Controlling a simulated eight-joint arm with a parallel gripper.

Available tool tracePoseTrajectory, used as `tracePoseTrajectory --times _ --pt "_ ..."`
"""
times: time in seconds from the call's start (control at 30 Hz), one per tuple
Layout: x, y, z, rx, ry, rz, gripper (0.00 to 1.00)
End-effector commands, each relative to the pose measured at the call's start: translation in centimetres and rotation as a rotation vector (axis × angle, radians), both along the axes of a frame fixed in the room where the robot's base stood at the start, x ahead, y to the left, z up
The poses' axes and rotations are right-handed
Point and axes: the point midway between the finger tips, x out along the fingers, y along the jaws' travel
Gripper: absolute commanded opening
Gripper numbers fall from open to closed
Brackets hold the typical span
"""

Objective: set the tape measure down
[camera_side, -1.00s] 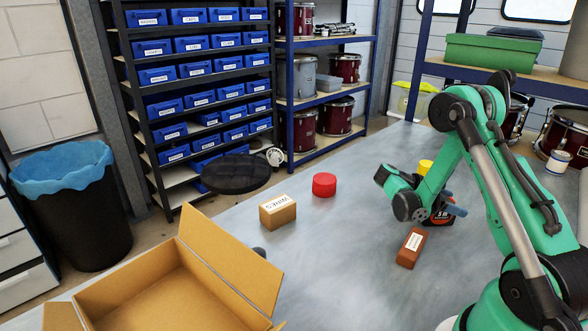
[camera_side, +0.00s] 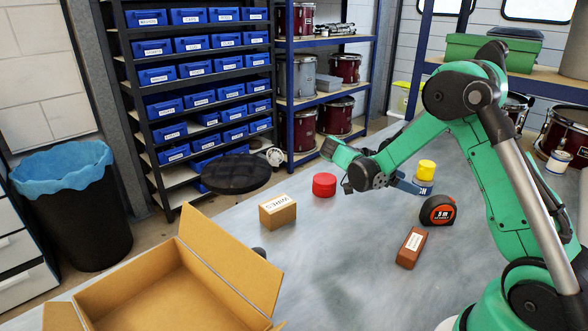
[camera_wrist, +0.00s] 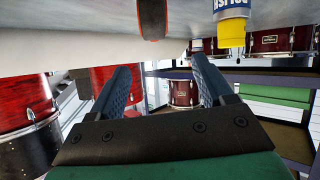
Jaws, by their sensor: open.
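The tape measure (camera_side: 438,211), black and orange with a "5 m" label, stands on the bench, behind the brown block. In the wrist view its edge (camera_wrist: 153,20) shows at the top centre, beyond my fingers. My gripper (camera_side: 411,184) is to the left of the tape measure and a little above it in the side view, clear of it. In the wrist view my gripper (camera_wrist: 160,62) has its two blue fingers spread apart with nothing between them.
A yellow-capped container (camera_side: 426,170) stands just behind my fingers. A brown block (camera_side: 411,247), a red cylinder (camera_side: 324,185) and a "WIRES" box (camera_side: 278,211) sit on the bench. An open cardboard box (camera_side: 165,285) is at front left. Bench front centre is clear.

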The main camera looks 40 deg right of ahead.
Motion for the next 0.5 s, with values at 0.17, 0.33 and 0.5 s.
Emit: tracePoseTrajectory --times 0.17,0.33,0.5 --pt "1.6 2.7 2.2 0.330 0.064 0.404 0.73" --pt "2.5 7.6 3.5 0.607 0.126 0.929 0.73" --pt "2.2 13.5 4.3 0.728 0.162 1.467 0.73"
